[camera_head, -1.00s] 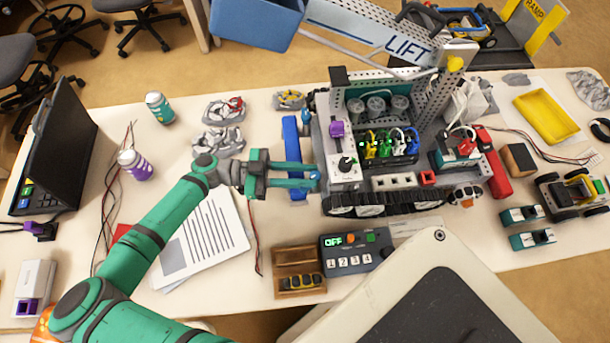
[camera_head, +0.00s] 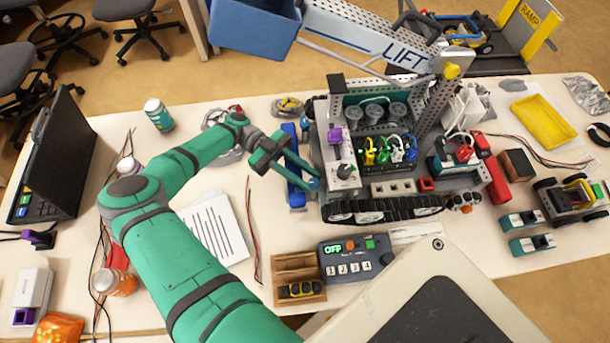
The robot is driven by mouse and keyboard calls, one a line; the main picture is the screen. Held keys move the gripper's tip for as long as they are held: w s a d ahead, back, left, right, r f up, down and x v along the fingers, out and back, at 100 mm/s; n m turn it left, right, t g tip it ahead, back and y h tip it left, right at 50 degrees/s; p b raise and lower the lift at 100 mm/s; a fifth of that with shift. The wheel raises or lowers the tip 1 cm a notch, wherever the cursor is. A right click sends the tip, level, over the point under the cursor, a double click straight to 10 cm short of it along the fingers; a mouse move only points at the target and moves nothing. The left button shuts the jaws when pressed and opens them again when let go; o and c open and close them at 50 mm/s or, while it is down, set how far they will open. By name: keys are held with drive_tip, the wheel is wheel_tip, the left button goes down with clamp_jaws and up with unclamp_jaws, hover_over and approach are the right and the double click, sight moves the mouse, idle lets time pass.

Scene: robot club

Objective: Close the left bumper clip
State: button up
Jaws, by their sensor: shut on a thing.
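The lift robot (camera_head: 375,160) stands on the table with a blue bumper bar (camera_head: 291,167) upright in the picture along its left side. My gripper (camera_head: 308,180) crosses the bar from the upper left. Its fingertips are together at the lower left corner of the lift robot, beside the bar's lower end. They are shut on a small blue piece (camera_head: 314,184), which looks like the left bumper clip. The fingers hide most of the clip, and I cannot tell its angle or whether it is latched.
A control box reading OFF (camera_head: 350,257) and a wooden tray (camera_head: 299,280) lie below the gripper. Papers (camera_head: 215,230) and red and black wires (camera_head: 253,235) lie to its left. The blue lift bucket (camera_head: 254,25) hangs above the table's back edge.

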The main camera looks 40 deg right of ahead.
drive_tip(key=shift+w, duration=0.1)
drive_tip(key=shift+c, duration=0.2)
drive_tip(key=o, duration=0.8)
